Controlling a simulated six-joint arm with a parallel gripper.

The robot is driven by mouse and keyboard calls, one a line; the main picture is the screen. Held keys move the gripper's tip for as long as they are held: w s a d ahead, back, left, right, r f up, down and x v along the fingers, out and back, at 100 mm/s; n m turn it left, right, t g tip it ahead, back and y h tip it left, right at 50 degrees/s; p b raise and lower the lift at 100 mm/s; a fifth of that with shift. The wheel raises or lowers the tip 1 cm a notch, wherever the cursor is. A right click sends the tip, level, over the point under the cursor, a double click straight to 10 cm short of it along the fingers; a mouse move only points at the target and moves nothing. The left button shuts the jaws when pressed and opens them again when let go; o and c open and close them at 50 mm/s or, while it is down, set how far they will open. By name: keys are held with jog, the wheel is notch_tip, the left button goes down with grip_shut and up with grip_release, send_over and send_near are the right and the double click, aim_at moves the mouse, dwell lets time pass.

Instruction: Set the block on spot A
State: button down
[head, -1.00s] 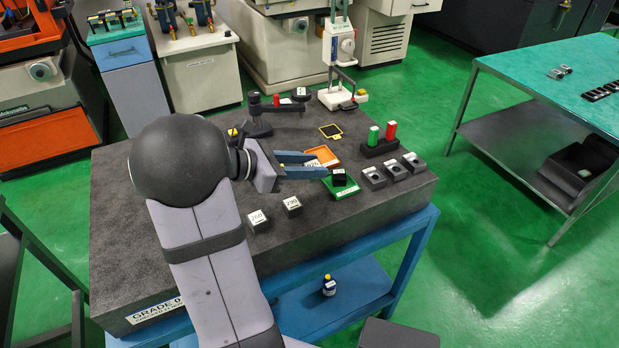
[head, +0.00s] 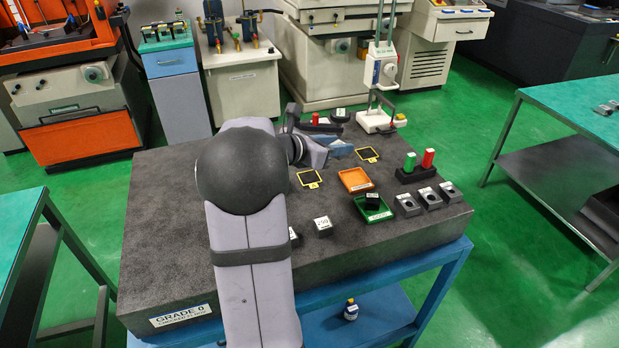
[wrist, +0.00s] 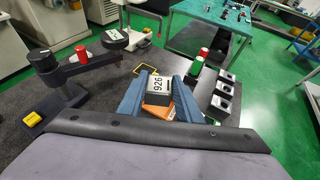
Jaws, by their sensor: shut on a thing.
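My gripper (wrist: 158,90) is shut on a block (wrist: 158,84) with a white label reading 926, held between the two blue fingers in the wrist view. In the head view my gripper (head: 338,149) is above the granite table, between two yellow-framed black squares. One square (head: 309,179) is left and nearer, the other (head: 367,154) right and farther; no letter is readable on either, so I cannot tell which is spot A. A yellow frame (wrist: 146,69) shows partly behind the block in the wrist view. The block is not clearly visible in the head view.
An empty orange tray (head: 355,180) and a green tray (head: 373,214) holding a black block (head: 372,200) lie right of the gripper. Labelled blocks (head: 322,226) stand in front. A dark stand with an arm (wrist: 60,82) is close at left in the wrist view. Red and green pieces stand right.

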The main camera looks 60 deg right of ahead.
aim_at(308, 179)
jog(key=w+f+n+t, duration=0.2)
jog(key=w+n+t, duration=0.25)
jog(key=w, duration=0.45)
jog(key=shift+m+h, duration=0.25)
jog(key=shift+h, duration=0.15)
jog(key=shift+s+d+f+p, duration=0.1)
jog(key=shift+d+f, duration=0.05)
jog(key=shift+f, duration=1.4)
jog(key=shift+s+d+f+p, duration=0.1)
jog(key=shift+d+f+p, duration=0.05)
jog(key=shift+f, duration=1.45)
jog(key=shift+s+d+f+p, duration=0.1)
jog(key=shift+d+f, duration=0.05)
jog(key=shift+f, duration=1.4)
jog(key=shift+f+b, duration=0.2)
jog(key=shift+b, duration=0.1)
jog(key=c, duration=1.3)
grip_release()
jog(key=shift+r, duration=0.1)
jog(key=shift+a+r+p, duration=0.1)
jog(key=shift+p, duration=0.2)
jog(key=b+v, duration=0.2)
jog(key=v, duration=0.9)
jog(key=shift+a+r, duration=0.15)
jog(key=shift+a, duration=0.25)
